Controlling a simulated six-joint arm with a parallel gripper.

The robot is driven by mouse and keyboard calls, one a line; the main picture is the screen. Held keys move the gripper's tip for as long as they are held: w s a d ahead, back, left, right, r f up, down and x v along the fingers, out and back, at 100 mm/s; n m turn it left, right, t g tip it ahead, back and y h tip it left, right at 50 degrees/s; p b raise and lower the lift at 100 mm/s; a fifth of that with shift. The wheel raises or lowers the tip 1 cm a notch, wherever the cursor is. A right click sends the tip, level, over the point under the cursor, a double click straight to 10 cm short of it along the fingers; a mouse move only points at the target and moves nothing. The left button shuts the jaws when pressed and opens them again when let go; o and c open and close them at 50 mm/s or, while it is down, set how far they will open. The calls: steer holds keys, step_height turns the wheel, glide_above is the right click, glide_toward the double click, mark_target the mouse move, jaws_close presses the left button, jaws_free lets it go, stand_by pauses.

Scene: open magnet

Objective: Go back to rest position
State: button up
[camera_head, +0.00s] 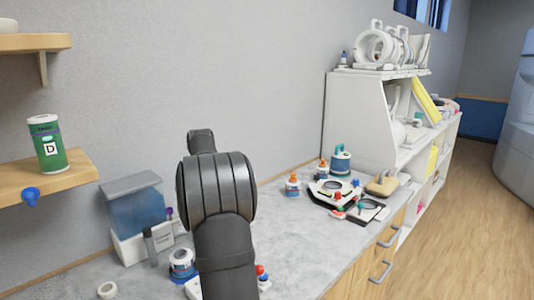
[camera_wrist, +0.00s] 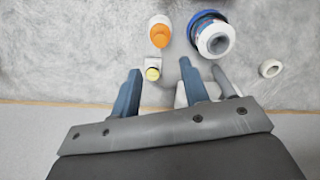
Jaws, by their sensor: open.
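My gripper (camera_wrist: 160,70) shows in the wrist view with its two blue-grey fingers apart, over the grey counter. An orange-capped white bottle (camera_wrist: 160,32) is just beyond. A blue and white round container (camera_wrist: 213,36) is beyond the right finger. In the head view my dark arm (camera_head: 217,195) stands over the counter, and my gripper cannot be made out there.
The counter (camera_head: 285,240) holds a blue-grey bin (camera_head: 137,210) at left, a tape roll (camera_head: 107,290) in front, and bottles and a white device (camera_head: 335,192) at right. A wooden shelf (camera_head: 75,178) with a green can (camera_head: 47,145) is at left. White shelving (camera_head: 355,120) stands at right.

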step_height(320, 180, down, 11)
steer(key=shift+w+f, duration=0.1)
steer(key=r, duration=0.5)
steer(key=shift+d, duration=0.3)
steer(key=s+d+r, duration=0.3)
steer(key=d+r, duration=0.4)
steer(key=d, duration=0.3)
steer(key=s+a+r, duration=0.2)
steer(key=s+a, duration=0.4)
steer(key=shift+n, duration=0.3)
steer(key=a+f, duration=0.2)
steer(key=a, duration=0.1)
steer(key=a+f, duration=0.2)
steer(key=a, duration=0.2)
steer(key=w+a+f, duration=0.1)
steer(key=a+f, duration=0.1)
steer(key=a, duration=0.1)
steer(key=shift+w+a+f, duration=0.1)
steer(key=shift+a, duration=0.1)
steer(key=a+f, duration=0.2)
steer(key=f, duration=0.1)
steer(key=shift+w+f, duration=0.1)
steer(key=shift+d+f, duration=0.1)
steer(key=shift+f, duration=0.8)
